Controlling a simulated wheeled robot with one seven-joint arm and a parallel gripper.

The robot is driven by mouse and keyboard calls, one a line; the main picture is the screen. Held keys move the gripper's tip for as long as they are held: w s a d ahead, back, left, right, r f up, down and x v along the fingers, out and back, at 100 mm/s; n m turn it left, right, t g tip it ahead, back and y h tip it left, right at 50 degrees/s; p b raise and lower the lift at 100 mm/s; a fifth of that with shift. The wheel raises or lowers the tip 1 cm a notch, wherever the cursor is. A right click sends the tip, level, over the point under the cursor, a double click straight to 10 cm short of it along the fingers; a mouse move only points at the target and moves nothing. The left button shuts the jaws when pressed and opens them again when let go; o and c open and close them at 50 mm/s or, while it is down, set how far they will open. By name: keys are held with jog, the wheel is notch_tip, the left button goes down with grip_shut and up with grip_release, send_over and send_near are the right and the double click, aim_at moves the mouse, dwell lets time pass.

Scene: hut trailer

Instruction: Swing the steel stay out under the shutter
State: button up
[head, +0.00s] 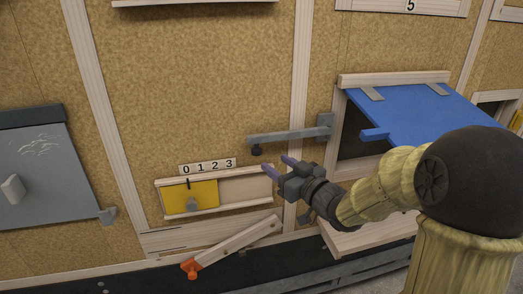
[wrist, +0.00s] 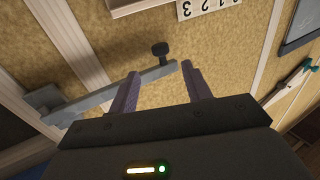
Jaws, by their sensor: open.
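The steel stay (head: 285,135) is a flat grey bar lying along the wall, left of the shutter opening. Its right end meets a grey bracket (head: 325,121), and a dark knob (head: 256,149) hangs under its left end. The blue shutter (head: 425,110) is raised and sticks out from the wall, with a blue tab at its front left. My gripper (head: 278,165) is open and empty, just below the stay's left part. In the wrist view the stay (wrist: 105,101) crosses behind my left finger and ends between the fingertips (wrist: 161,70); its knob (wrist: 160,50) shows beyond them. Contact cannot be told.
Below left are a yellow sliding panel (head: 190,198) in a wooden rail, a 0–3 number strip (head: 207,166) and a wooden lever (head: 238,242) with an orange end. A grey flap (head: 45,160) is far left. A wooden ledge (head: 365,236) sits under the opening.

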aim_at(260, 152)
jog(key=p+x, duration=0.2)
jog(key=x, duration=0.5)
jog(key=shift+a, duration=0.25)
jog(key=shift+d, duration=0.1)
grip_shut()
